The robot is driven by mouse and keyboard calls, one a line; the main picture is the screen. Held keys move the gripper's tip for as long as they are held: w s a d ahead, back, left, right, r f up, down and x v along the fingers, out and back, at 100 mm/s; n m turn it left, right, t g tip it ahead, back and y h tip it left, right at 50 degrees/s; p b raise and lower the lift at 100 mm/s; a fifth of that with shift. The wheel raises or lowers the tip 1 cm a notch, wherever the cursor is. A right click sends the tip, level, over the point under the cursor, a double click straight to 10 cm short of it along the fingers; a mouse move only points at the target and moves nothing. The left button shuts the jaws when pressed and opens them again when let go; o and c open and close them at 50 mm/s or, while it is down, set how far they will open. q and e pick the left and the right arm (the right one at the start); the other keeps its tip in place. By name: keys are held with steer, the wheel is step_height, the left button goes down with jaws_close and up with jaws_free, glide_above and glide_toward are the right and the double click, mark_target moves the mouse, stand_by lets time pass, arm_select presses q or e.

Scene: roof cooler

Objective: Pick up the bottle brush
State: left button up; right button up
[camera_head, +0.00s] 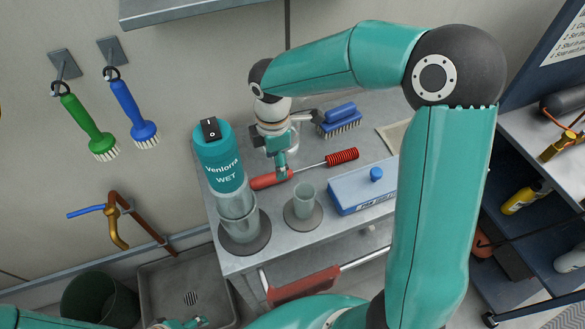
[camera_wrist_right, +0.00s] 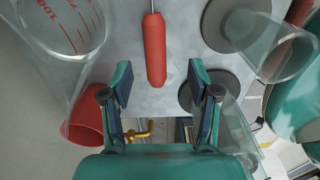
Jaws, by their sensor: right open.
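The bottle brush has a red handle (camera_head: 268,181), a thin metal shaft and red bristles (camera_head: 343,157). It lies on the grey worktop (camera_head: 253,254), bristles to the right. My right gripper (camera_head: 281,170) is over the handle in the head view and partly covers it. In the right wrist view my right gripper (camera_wrist_right: 161,84) is open, and the end of the red handle (camera_wrist_right: 155,50) shows between and just ahead of its fingertips.
A blue box (camera_head: 362,187) lies to the right, and a blue scrubbing brush (camera_head: 339,119) behind. Green (camera_head: 90,128) and blue (camera_head: 134,113) brushes hang on the wall.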

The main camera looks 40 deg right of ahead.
steer(key=shift+w+f+p, duration=0.2)
steer(key=shift+f+p, duration=0.1)
steer(key=shift+f, duration=1.35)
steer(key=shift+w+f+p, duration=0.2)
steer(key=shift+f+p, duration=0.05)
steer(key=shift+f, duration=1.4)
jaws_close()
